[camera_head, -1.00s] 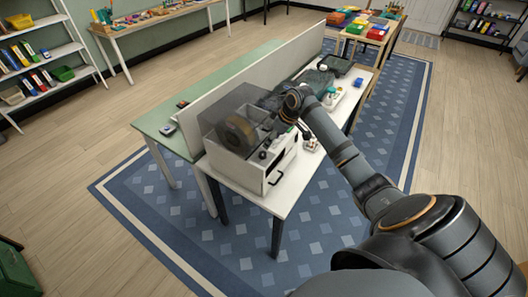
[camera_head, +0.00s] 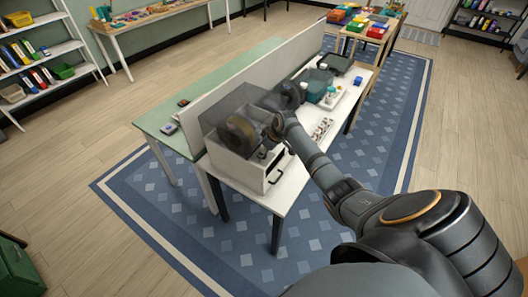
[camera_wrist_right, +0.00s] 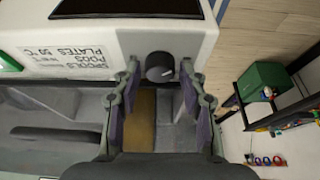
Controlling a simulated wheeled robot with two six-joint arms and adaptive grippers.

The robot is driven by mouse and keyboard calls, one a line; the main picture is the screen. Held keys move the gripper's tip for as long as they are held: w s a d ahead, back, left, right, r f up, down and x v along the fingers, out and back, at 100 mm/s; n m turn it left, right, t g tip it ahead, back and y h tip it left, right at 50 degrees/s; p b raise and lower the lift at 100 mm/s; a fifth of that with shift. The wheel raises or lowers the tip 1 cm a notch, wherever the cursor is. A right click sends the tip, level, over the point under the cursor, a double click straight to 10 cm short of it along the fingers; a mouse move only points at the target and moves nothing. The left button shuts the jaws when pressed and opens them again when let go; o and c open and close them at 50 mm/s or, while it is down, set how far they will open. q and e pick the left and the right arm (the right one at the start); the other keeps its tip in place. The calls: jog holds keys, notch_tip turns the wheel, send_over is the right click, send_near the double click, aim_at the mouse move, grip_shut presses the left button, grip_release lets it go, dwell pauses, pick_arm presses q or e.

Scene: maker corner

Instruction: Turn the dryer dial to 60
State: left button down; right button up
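The dryer (camera_head: 240,172) is a white box with a smoky clear cover and a spool inside. It stands at the near end of the white bench. In the right wrist view, its white panel (camera_wrist_right: 90,42) carries upside-down black lettering and a round dark dial (camera_wrist_right: 159,66) with a pale mark. My right gripper (camera_wrist_right: 160,75) is open, its two fingertips on either side of the dial with visible gaps. I cannot tell how far the fingers reach along the dial. In the head view my right arm hides the dial. My left gripper is not in view.
A low divider (camera_head: 265,75) runs behind the bench (camera_head: 293,190), with a green table (camera_head: 155,122) beyond it. A teal-lidded container (camera_head: 316,88) and a tray of small items (camera_head: 322,130) stand farther along the bench. A blue rug (camera_head: 330,225) lies below.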

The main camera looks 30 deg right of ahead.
grip_shut()
